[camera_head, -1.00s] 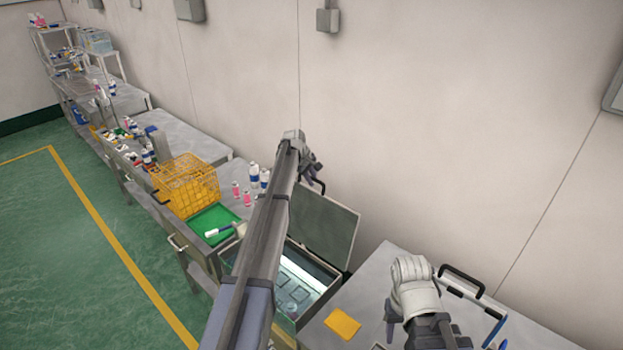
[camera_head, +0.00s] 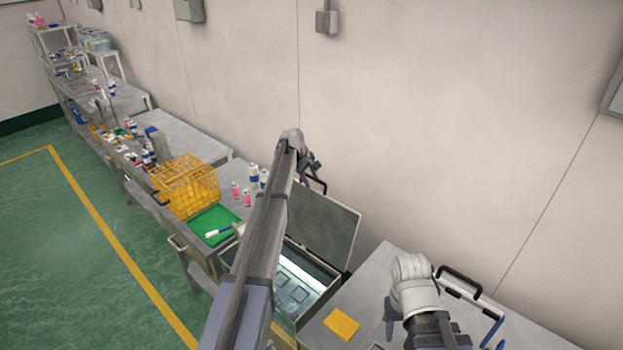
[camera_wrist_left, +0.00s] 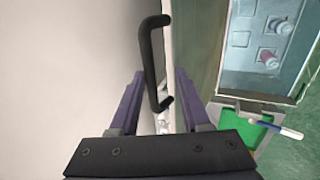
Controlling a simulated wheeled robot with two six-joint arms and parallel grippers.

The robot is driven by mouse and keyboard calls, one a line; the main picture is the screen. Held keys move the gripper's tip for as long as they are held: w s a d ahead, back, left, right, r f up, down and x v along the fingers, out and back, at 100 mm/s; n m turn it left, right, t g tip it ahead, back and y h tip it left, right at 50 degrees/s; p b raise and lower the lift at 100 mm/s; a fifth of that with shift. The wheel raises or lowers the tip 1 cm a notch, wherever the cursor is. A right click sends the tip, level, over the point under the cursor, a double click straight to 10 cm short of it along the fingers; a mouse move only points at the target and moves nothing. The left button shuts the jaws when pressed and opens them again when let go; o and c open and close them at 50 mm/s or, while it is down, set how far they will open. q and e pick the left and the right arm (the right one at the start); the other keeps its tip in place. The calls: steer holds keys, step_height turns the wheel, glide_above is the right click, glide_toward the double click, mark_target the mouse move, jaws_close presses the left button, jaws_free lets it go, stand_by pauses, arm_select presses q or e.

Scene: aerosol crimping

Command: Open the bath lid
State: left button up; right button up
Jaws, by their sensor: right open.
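The bath (camera_head: 318,318) is an open metal box holding lit bluish water, partly hidden behind my left arm. Its grey lid (camera_head: 325,228) stands raised, leaning back toward the wall. The black lid handle (camera_head: 317,184) is at the lid's top edge, just below my left gripper (camera_head: 313,165). In the left wrist view the handle (camera_wrist_left: 153,60) reaches between the fingers of my left gripper (camera_wrist_left: 157,92). The fingers are spread, with a gap around the handle. My right gripper (camera_head: 388,316) hangs low over the right table, mostly hidden by its wrist, and holds nothing visible.
A yellow sponge-like pad (camera_head: 342,323) lies on the right table (camera_head: 377,270). Left of the bath are a green tray (camera_head: 207,222), a yellow wire basket (camera_head: 186,186) and several bottles. The wall is close behind.

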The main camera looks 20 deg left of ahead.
arm_select(q)
steer(key=s+a+r, duration=0.1)
steer(key=s+a, duration=0.4)
steer(key=s, duration=0.6)
steer(key=shift+s+r, duration=0.25)
steer(key=shift+s, duration=0.15)
arm_select(e)
steer(key=shift+r, duration=0.75)
arm_select(q)
steer(key=shift+d, duration=0.1)
steer(key=s+d+f+m+g+y+b, duration=0.1)
steer(key=s+d+f+m+g+b, duration=0.1)
steer(key=s+d+f+m+b, duration=0.65)
steer(key=s+d+f+m+g+b, duration=0.25)
steer(key=s+d+f+b, duration=0.75)
steer(key=s+d, duration=0.65)
steer(key=s+d+f+m+y+b, duration=0.2)
steer(key=s+d+f+m+b, duration=0.2)
steer(key=s, duration=0.7)
step_height(320, 180, down, 3)
steer(key=shift+s+d+r+m+b, duration=0.1)
steer(key=shift+s+d+m+b, duration=0.25)
steer(key=shift+d+m, duration=0.85)
arm_select(e)
step_height(320, 180, down, 24)
steer(key=shift+r, duration=0.2)
